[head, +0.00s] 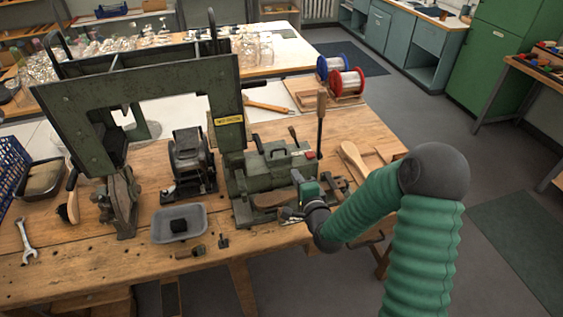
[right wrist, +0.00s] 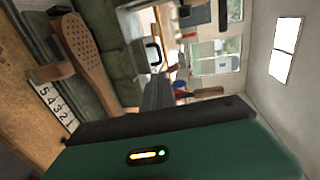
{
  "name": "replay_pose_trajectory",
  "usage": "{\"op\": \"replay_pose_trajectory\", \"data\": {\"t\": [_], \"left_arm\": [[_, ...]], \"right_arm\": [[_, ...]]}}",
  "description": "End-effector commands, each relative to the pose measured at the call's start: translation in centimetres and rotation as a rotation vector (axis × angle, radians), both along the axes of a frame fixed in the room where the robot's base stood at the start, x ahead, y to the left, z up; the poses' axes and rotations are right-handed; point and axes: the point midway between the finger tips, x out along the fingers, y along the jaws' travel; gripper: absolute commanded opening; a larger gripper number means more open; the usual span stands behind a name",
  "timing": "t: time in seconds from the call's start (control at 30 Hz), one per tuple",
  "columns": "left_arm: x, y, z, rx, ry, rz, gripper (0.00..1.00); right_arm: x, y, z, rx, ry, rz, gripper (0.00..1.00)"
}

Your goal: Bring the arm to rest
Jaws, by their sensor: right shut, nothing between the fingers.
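My right arm comes in from the lower right in the head view. Its gripper (head: 289,214) is at the front of the green tufting machine (head: 275,165), close to the brown wooden piece there. Whether it touches the machine I cannot tell. In the right wrist view the dark fingers (right wrist: 158,92) are together with nothing between them. A wooden brush body (right wrist: 88,58) with rows of holes lies beside them on the machine, apart from the fingers. A white number scale (right wrist: 55,104) is near it. My left gripper is not in view.
Red and blue wire spools (head: 347,82) stand behind. A paddle-shaped wooden piece (head: 353,158) lies right of the machine. The floor at right is clear.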

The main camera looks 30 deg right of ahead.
Motion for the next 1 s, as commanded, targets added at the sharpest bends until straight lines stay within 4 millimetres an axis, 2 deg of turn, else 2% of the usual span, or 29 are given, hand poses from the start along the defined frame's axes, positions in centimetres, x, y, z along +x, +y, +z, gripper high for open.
{"op": "replay_pose_trajectory", "data": {"t": [0.17, 0.27, 0.37, 0.4, 0.47, 0.5, 0.6, 0.7, 0.8, 1.0], "left_arm": [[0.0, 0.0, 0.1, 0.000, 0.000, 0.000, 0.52], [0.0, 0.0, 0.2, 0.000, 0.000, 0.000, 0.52], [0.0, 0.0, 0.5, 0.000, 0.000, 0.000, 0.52], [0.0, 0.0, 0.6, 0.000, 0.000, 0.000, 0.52], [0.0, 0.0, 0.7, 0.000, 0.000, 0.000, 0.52], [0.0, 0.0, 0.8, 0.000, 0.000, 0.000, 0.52], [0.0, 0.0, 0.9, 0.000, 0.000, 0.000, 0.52], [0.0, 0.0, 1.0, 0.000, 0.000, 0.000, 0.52], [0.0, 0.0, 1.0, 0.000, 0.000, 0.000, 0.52], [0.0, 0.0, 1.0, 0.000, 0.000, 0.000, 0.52]], "right_arm": [[0.0, 0.9, -0.3, -0.034, 0.038, 0.030, 0.00], [-0.7, 3.9, -1.8, -0.195, 0.203, 0.155, 0.00], [-3.6, 7.9, -3.8, -0.476, 0.471, 0.386, 0.00], [-5.5, 9.4, -4.5, -0.598, 0.581, 0.498, 0.00], [-8.9, 11.0, -5.0, -0.759, 0.729, 0.671, 0.00], [-11.2, 12.0, -5.1, -0.850, 0.810, 0.786, 0.00], [-16.6, 13.7, -4.9, -1.007, 0.950, 1.051, 0.00], [-20.2, 14.7, -4.5, -1.082, 1.013, 1.237, 0.00], [-21.8, 15.0, -4.4, -1.105, 1.034, 1.318, 0.00], [-22.0, 15.0, -4.5, -1.105, 1.039, 1.327, 0.00]]}}
